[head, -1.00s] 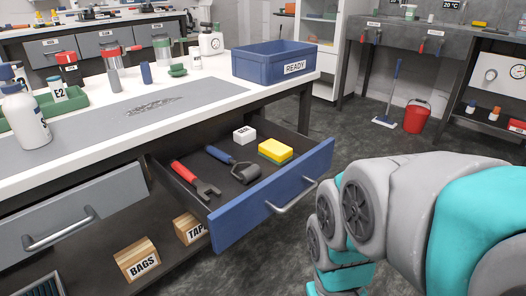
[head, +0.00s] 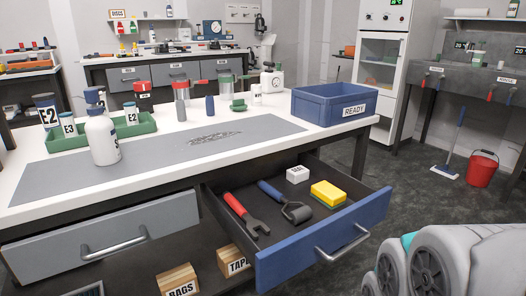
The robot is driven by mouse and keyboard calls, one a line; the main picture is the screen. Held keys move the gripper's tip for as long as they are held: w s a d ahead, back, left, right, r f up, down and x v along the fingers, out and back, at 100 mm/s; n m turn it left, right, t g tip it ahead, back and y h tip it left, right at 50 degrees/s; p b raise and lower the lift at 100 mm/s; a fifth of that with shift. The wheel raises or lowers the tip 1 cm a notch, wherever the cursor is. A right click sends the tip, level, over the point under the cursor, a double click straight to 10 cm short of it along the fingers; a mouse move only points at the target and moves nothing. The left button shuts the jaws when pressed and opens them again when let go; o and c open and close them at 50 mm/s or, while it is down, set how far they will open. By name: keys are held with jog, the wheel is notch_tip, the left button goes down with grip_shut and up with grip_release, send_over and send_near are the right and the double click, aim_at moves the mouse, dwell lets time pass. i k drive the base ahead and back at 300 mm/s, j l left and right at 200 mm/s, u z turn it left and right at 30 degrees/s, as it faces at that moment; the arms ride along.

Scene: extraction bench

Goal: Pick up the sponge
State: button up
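The sponge (head: 328,193) is yellow with a green underside. It lies in the right part of the open blue-fronted drawer (head: 324,246), under the bench top. Beside it in the drawer are a small white box (head: 298,174), a roller with a blue handle (head: 286,202) and a wrench with a red handle (head: 245,213). Part of my arm shows at the lower right, but my gripper is outside the picture.
A blue READY crate (head: 334,104) stands on the white bench top above the drawer. A closed grey drawer (head: 104,238) is to the left. A white bottle (head: 102,138) and a green tray (head: 152,125) stand on the bench.

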aim_at(328, 195)
jog(key=i+l+u, duration=0.15)
jog(key=u, duration=0.15)
jog(key=i+l+u, duration=0.25)
jog(key=l, duration=0.15)
jog(key=l+u, duration=0.3)
jog(key=i+l+u, duration=0.1)
jog(key=l+u, duration=0.2)
